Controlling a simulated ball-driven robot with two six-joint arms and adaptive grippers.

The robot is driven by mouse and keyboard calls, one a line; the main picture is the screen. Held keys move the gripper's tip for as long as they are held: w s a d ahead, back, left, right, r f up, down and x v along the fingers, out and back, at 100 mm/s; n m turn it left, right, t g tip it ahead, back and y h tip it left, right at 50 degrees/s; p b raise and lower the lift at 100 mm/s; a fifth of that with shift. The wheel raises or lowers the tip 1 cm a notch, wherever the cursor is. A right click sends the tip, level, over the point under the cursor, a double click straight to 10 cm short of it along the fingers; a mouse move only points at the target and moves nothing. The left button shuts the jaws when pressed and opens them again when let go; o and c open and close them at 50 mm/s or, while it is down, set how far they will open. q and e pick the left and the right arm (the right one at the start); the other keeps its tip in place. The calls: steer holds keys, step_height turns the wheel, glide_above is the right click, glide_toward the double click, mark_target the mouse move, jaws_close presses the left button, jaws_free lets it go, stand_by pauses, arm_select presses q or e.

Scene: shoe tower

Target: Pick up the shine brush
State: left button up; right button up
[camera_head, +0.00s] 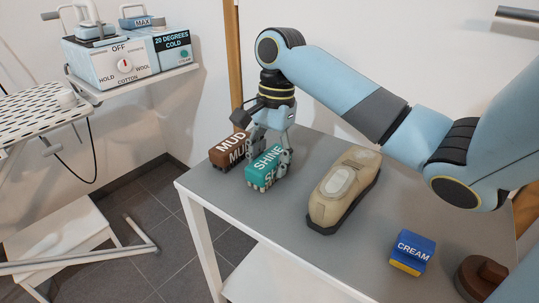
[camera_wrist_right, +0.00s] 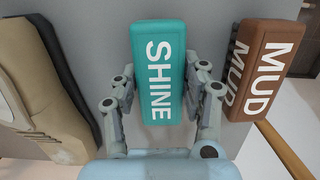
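The shine brush (camera_head: 267,168) is a teal block with white SHINE lettering, near the left part of the grey table. In the right wrist view the brush (camera_wrist_right: 159,70) lies between the two fingers of my right gripper (camera_wrist_right: 163,72). In the head view my right gripper (camera_head: 270,150) points down over the brush, with a finger on either side. The fingertips are very close to its sides; I cannot tell whether they press on it. The brush appears to be at table level. My left gripper is not in view.
The brown MUD brush (camera_head: 231,150) stands close beside the shine brush. A beige shoe (camera_head: 345,190) lies to its right. A blue CREAM block (camera_head: 412,252) and a round brown object (camera_head: 484,276) are near the front right of the table (camera_head: 300,240).

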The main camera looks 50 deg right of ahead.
mark_target(272, 159)
steer(key=c, duration=0.7)
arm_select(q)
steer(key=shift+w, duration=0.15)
arm_select(e)
steer(key=shift+r+p, duration=0.3)
steer(key=shift+r, duration=0.25)
steer(key=r, duration=0.1)
steer(key=r+p, duration=0.1)
steer(key=r, duration=0.1)
steer(key=shift+s+d+r+p, duration=0.3)
steer(key=shift+r+p, duration=0.1)
arm_select(q)
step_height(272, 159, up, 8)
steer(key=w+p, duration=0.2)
steer(key=p, duration=0.3)
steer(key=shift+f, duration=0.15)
arm_select(e)
steer(key=s+d+r, duration=0.2)
steer(key=s, duration=0.1)
steer(key=s+d+r, duration=0.2)
steer(key=s, duration=0.1)
steer(key=s+d+r, duration=0.2)
steer(key=s, duration=0.1)
